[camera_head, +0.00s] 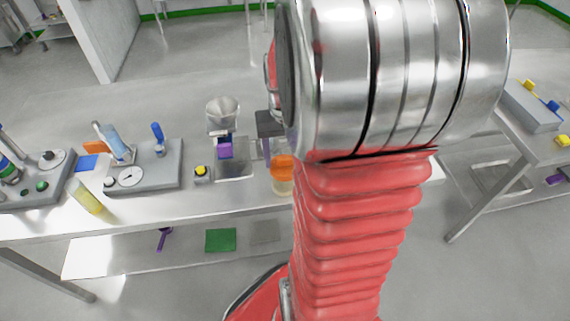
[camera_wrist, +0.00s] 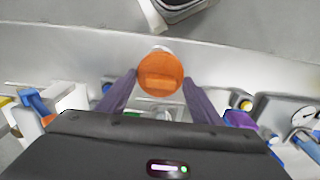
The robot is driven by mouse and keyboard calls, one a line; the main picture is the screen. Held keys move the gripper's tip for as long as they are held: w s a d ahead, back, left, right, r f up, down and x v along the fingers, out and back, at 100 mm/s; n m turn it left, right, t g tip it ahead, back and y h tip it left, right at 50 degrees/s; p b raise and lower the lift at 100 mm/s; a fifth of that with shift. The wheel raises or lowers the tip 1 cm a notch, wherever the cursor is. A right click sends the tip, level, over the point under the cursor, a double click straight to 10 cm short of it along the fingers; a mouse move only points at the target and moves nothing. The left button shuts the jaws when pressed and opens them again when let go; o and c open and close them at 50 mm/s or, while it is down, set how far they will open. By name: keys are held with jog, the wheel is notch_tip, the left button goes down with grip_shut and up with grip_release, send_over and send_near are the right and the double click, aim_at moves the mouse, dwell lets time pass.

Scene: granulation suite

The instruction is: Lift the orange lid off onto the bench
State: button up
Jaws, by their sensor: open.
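The orange lid (camera_head: 282,161) sits on a pale yellowish jar (camera_head: 281,187) on the bench (camera_head: 140,212), just left of my red arm, which hides part of both. In the wrist view the round orange lid (camera_wrist: 160,74), with a raised bar across it, lies between and slightly beyond the tips of my gripper (camera_wrist: 160,76). The two dark purple fingers are open, one on each side, with a gap to the lid on both sides.
Left of the jar stand a small yellow-button box (camera_head: 202,174), a funnel on a stand (camera_head: 222,112) and a grey unit with a dial (camera_head: 145,172). Bare bench shows in front of the dial unit.

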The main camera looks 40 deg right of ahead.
aim_at(284, 158)
jog(key=shift+c, duration=0.2)
jog(key=c, duration=1.1)
notch_tip(284, 158, up, 10)
dwell(0.9)
